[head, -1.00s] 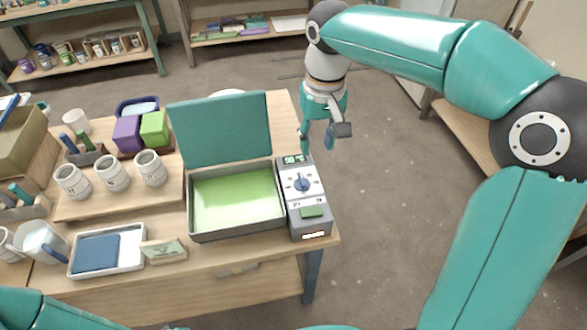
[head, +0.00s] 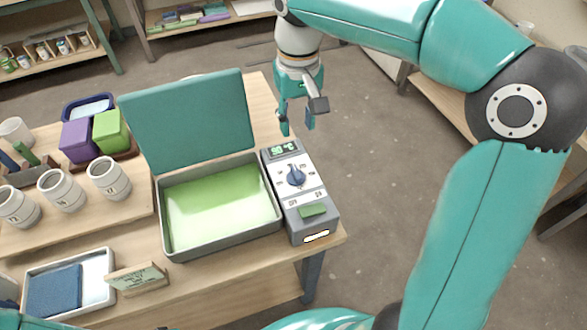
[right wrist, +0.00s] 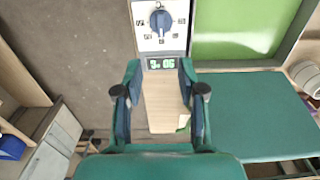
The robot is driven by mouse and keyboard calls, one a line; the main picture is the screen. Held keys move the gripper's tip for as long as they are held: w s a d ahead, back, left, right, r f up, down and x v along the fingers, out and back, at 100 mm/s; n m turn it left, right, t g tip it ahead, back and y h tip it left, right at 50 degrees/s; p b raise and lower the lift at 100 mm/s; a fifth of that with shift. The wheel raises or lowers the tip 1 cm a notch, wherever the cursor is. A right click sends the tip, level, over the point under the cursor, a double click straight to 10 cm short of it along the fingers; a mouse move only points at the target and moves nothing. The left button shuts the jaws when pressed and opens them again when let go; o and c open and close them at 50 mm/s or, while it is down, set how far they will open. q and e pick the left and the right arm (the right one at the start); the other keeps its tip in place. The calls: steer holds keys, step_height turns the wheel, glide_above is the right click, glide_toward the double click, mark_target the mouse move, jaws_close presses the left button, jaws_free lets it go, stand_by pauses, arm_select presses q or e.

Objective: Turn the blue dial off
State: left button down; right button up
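The blue dial (head: 296,177) sits on a white plate on the grey control unit (head: 320,230), at the right end of the table. It also shows at the top of the right wrist view (right wrist: 161,20). A lit green display (head: 284,149) is behind the dial, and a green switch (head: 312,211) is in front of it. My right gripper (head: 297,127) is open and empty, pointing down beyond the unit's display end and apart from the dial. In the right wrist view its two fingers (right wrist: 160,68) stand apart, either side of the display end. My left gripper is out of view.
A grey tray (head: 173,246) with green contents and a raised teal lid (head: 190,120) adjoins the unit. White cups (head: 108,178), a small sign (head: 138,279) and a tray with a blue cloth (head: 54,291) are at left.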

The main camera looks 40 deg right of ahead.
mark_target(296, 171)
step_height(296, 171, down, 15)
steer(key=shift+a+f, duration=0.1)
stand_by(0.3)
jaws_close()
